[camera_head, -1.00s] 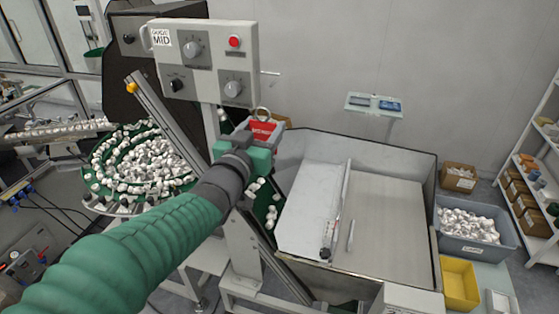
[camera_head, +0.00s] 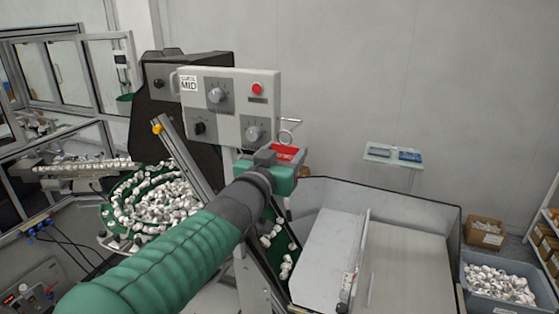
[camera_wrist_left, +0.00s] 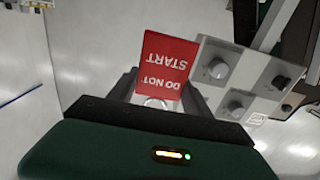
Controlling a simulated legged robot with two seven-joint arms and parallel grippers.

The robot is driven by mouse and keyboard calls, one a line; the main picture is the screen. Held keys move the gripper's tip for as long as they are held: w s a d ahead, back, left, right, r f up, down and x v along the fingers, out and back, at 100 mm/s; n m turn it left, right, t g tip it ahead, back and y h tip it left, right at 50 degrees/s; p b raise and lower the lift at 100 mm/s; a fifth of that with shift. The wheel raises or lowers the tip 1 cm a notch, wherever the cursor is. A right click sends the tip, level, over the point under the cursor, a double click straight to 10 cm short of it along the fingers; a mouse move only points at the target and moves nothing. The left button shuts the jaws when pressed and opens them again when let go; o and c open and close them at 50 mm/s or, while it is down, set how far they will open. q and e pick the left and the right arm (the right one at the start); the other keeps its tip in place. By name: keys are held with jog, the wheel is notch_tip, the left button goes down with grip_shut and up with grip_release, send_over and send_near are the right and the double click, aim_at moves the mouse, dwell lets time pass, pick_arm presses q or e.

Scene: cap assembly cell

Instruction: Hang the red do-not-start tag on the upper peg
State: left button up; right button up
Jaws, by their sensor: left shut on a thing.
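The red tag (camera_head: 286,153) is in my left gripper (camera_head: 275,163), just right of the control box (camera_head: 222,105). A pale ring (camera_head: 287,134) stands above the tag. A thin peg (camera_head: 293,120) sticks out to the right from the box's side. The ring and peg overlap in the head view; I cannot tell whether the ring is around the peg. In the left wrist view the tag (camera_wrist_left: 167,62) reads "DO NOT START" upside down, between the fingers of the left gripper (camera_wrist_left: 158,92). My right gripper is not in view.
The box (camera_wrist_left: 250,82) is close on the right in the wrist view. A round green feeder with white caps (camera_head: 155,200) stands left of my arm. A grey bin (camera_head: 385,215) is at the right, and a small shelf (camera_head: 393,156) is on the wall.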

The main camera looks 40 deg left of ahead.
pick_arm(q)
jog(key=shift+w, duration=0.8)
jog(key=shift+w+a+f, duration=0.15)
jog(key=shift+w+a, duration=0.35)
jog(key=shift+w, duration=0.1)
jog(key=shift+w+a+f, duration=0.15)
jog(key=shift+w+a, duration=0.35)
jog(key=shift+w, duration=0.1)
jog(key=w, duration=0.1)
jog(key=w+f, duration=0.1)
jog(key=w, duration=0.1)
jog(key=shift+d+b, duration=0.1)
jog(key=shift+b, duration=0.3)
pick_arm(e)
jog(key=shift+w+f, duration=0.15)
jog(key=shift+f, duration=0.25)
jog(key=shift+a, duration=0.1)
pick_arm(q)
jog(key=shift+a, duration=0.3)
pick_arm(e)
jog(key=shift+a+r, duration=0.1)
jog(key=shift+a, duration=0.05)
pick_arm(q)
jog(key=shift+d, duration=0.1)
